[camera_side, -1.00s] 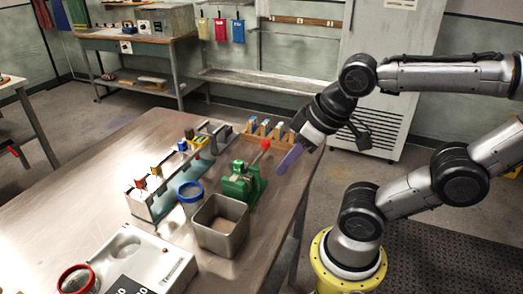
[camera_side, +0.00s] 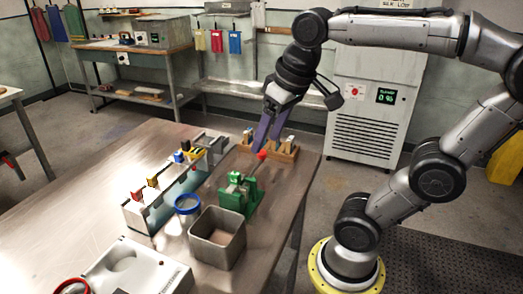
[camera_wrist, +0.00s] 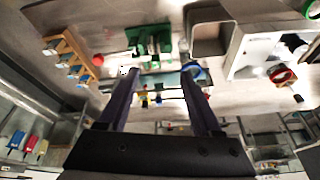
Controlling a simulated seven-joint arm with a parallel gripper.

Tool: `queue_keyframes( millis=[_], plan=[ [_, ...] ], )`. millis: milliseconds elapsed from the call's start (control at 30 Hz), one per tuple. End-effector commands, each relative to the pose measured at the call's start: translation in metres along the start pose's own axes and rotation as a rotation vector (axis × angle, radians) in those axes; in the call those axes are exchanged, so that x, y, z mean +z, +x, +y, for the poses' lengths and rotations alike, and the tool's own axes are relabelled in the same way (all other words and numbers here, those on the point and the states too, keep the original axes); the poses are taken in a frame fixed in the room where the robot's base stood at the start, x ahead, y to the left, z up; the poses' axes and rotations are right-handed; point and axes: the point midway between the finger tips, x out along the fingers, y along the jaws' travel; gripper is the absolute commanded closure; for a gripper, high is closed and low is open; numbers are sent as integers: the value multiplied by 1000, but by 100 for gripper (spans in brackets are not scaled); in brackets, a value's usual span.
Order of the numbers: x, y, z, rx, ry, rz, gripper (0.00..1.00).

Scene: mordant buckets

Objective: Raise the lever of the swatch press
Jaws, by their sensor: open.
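The green swatch press (camera_side: 236,194) stands on the metal table, and its lever slants out to the right with a red knob (camera_side: 262,155) at the end. In the wrist view the press (camera_wrist: 146,38) is at the top, with the red knob (camera_wrist: 97,60) left of the fingers. My gripper (camera_side: 266,147) is open and empty, its long purple fingers pointing down. In the side view the fingertips appear just above and behind the knob. No contact with the lever is clear. The fingers (camera_wrist: 160,72) also show in the wrist view, apart.
A wooden rack (camera_side: 286,154) stands right behind the knob, close to the fingers. A grey open bin (camera_side: 217,238) and a blue ring-shaped item (camera_side: 187,204) are in front of and left of the press. A rack with coloured blocks (camera_side: 160,205) stands further left.

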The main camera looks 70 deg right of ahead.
Motion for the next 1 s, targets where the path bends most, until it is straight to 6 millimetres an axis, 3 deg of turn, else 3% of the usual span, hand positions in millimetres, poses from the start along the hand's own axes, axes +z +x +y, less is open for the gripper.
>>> queue_keyframes(
  millis=[200, 433, 600, 700, 867, 1000],
  plan=[
    [-69, 4, 42, 75, 215, -132, 34],
    [-117, 35, 109, 130, 419, -255, 34],
    [-125, 61, 148, 146, 508, -313, 34],
    [-120, 70, 159, 149, 538, -340, 34],
    [-115, 78, 162, 150, 546, -342, 34],
    [-107, 98, 162, 150, 545, -344, 34]
  ],
)
